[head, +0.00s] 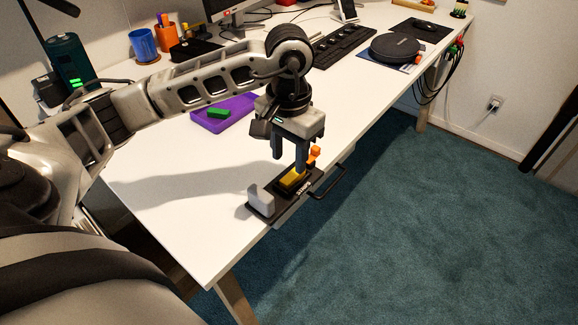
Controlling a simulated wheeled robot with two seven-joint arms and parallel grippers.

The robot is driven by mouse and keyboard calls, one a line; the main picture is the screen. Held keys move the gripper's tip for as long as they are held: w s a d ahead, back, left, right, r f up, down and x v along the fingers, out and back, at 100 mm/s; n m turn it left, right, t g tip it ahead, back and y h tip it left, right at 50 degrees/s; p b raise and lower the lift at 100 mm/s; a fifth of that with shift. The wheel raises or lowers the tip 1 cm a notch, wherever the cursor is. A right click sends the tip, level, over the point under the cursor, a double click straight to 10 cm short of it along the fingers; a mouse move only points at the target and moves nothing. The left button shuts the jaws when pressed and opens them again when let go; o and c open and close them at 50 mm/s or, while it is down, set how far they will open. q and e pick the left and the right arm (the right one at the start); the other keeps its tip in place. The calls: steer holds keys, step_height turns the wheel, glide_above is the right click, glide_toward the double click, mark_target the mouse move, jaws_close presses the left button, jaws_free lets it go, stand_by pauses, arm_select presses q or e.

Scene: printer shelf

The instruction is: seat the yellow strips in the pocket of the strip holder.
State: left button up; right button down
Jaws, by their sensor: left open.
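The yellow strips (292,178) show as a small yellow block at the dark strip holder (277,203) on the desk's front edge. The holder has a light grey block at its left end and an orange part (315,152) near its right end. My left gripper (288,170) is open and points down over the yellow strips, with its fingers close to them. The fingers partly hide the strips and the pocket, so I cannot tell whether the strips are fully seated. My right gripper is not in view.
A purple tray (205,126) with a green block (218,113) lies behind the holder. A black handle (330,186) sticks out at the desk edge. A blue cup (143,44) and a keyboard (343,43) stand farther back. The white desk (180,210) is clear at front left.

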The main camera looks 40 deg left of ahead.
mark_target(288, 179)
arm_select(q)
step_height(288, 179, up, 7)
steer(key=s+d+f+n+g+h, duration=0.2)
steer(key=s+d+h, duration=0.15)
steer(key=d, duration=0.45)
steer(key=s+d+f+n+g+h, duration=0.1)
steer(key=s+d+f+n+h, duration=0.15)
steer(key=d+h, duration=0.45)
steer(key=s+d+r+n+t+h, duration=0.1)
steer(key=d+r+n+t+h, duration=0.2)
steer(key=d+r+n+h, duration=0.5)
steer(key=d+r+n+t+h, duration=0.2)
steer(key=n+t+h, duration=0.15)
steer(key=n, duration=0.85)
steer(key=w+a+f+n+t+y, duration=0.4)
steer(key=n+t, duration=0.3)
steer(key=n, duration=0.7)
steer(key=w+a+f+n+t+y, duration=0.25)
steer(key=n+t+y, duration=0.45)
steer(key=n, duration=0.6)
steer(key=s+a+f+n+g+y, duration=0.3)
steer(key=s+f+n, duration=0.2)
steer(key=f+n, duration=0.4)
steer(key=s+a+f+n+g+y, duration=0.3)
steer(key=s+f+n+y, duration=0.1)
steer(key=f+n, duration=0.6)
steer(key=shift+s+f+n, duration=0.3)
steer(key=shift+s+n, duration=0.05)
steer(key=shift+s, duration=0.2)
